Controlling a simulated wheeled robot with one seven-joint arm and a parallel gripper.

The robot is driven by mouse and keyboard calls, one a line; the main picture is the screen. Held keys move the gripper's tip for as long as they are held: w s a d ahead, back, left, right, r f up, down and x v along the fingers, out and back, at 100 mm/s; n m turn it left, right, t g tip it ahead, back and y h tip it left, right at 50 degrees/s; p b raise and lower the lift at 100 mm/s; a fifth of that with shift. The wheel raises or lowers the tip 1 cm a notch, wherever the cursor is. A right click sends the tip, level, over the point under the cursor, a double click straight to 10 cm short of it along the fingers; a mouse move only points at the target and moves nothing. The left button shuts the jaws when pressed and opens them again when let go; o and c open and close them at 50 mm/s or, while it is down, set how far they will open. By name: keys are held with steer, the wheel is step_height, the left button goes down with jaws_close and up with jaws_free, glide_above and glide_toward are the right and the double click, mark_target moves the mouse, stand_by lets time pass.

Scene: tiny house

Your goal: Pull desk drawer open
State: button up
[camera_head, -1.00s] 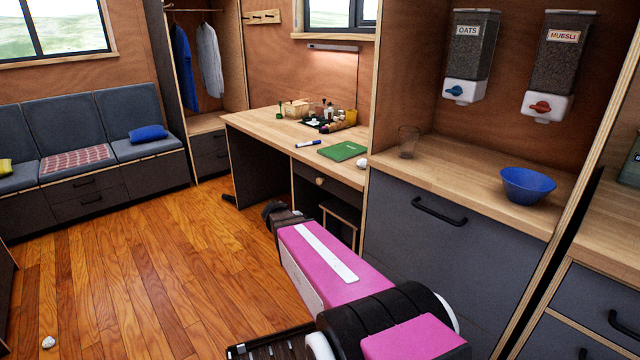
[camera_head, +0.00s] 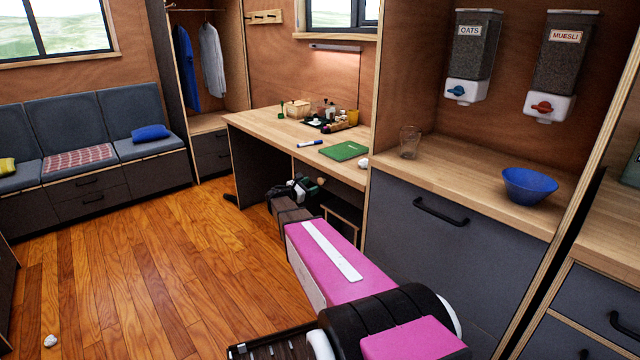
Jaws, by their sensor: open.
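The desk (camera_head: 262,122) has a light wood top and stands against the back wall. Its dark drawer front (camera_head: 346,194) sits under the right half of the top and looks closed. The round wooden knob on the drawer is hidden behind my gripper. My gripper (camera_head: 312,185) is right in front of the drawer front, at about knob height, and is open. Its fingers are small and dark here, so I cannot tell whether they are around the knob or touching it.
A grey cabinet (camera_head: 420,265) adjoins on the right. The wood floor (camera_head: 150,260) to the left is mostly clear.

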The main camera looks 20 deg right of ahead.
mark_target(319, 182)
steer(key=x, duration=0.5)
steer(key=shift+w+d, duration=0.1)
steer(key=shift+d, duration=0.3)
jaws_close()
steer(key=v, duration=3)
steer(key=shift+a, duration=0.25)
steer(key=shift+r, duration=0.1)
jaws_free()
steer(key=v, duration=1.1)
